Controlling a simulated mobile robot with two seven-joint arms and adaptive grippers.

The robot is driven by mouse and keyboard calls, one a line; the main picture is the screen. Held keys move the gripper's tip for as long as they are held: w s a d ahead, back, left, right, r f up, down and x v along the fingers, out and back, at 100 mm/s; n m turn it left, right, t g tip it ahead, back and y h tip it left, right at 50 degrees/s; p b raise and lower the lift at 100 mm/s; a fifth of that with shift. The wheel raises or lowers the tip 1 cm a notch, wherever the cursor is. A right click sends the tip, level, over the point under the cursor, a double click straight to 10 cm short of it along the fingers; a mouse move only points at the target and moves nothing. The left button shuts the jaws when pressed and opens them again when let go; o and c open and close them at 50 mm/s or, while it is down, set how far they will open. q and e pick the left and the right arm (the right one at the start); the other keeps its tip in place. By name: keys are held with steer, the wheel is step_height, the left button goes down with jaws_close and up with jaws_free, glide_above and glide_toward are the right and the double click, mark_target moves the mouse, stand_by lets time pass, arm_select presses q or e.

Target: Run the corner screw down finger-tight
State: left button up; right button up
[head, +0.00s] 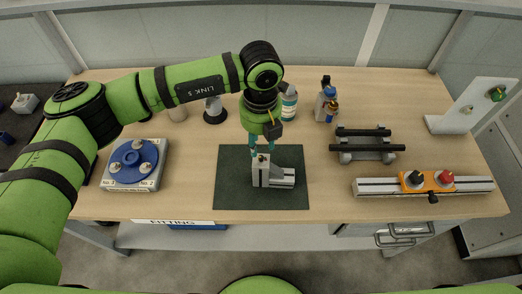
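A grey metal corner piece (261,176) stands on the dark green mat (230,195), an upright block with a slotted profile (283,179) running to the right. My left gripper (261,150) points down right above the top of the upright block. Its teal fingers show with a gap between them. A small dark spot at the top of the block, between the fingertips, may be the corner screw; it is too small to make out. Whether the fingers touch it I cannot tell. My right gripper is not in view.
A blue round fixture (124,160) on a grey plate stands at left. Bottles (289,105) stand behind the mat. At right are a black-railed stand (364,146), a rail with an orange carriage (427,181) and a white angled bracket (469,104). The mat's front is clear.

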mark_target(261, 157)
arm_select(q)
step_height(261, 157, down, 5)
steer(key=shift+r+p, duration=0.15)
steer(key=shift+p, duration=0.95)
steer(key=shift+d+f, duration=0.1)
steer(key=shift+f, duration=0.35)
jaws_close()
